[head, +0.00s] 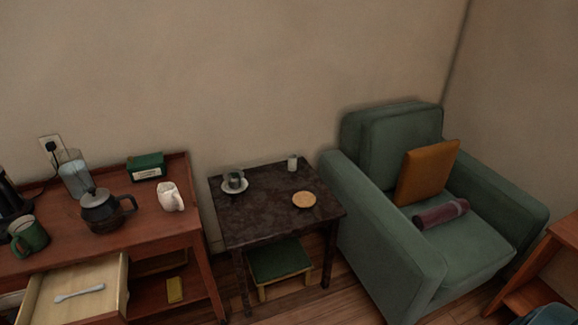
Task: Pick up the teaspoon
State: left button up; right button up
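The teaspoon (79,293) is a small pale grey spoon lying in the open drawer (121,285) of the wooden sideboard, at the lower left of the head view. It lies slightly tilted across the drawer's light wooden floor, and nothing covers it. Neither of my grippers shows in this view.
The reddish sideboard (150,232) carries a dark teapot (101,213), a green mug (29,236), a white jug (171,198), a glass jug (75,175) and a green box (146,167). A dark side table (262,211) and green armchair (398,245) stand to the right.

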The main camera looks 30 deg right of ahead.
aim_at(59, 299)
jog(key=z, duration=0.65)
jog(key=j+z, duration=0.65)
jog(key=j, duration=0.15)
jog(key=k+j+z, duration=0.15)
jog(key=j+z, duration=0.15)
jog(key=k+j+z, duration=0.15)
jog(key=j+z, duration=0.15)
jog(key=k+j+z, duration=0.3)
jog(key=j, duration=0.15)
jog(key=i, duration=0.1)
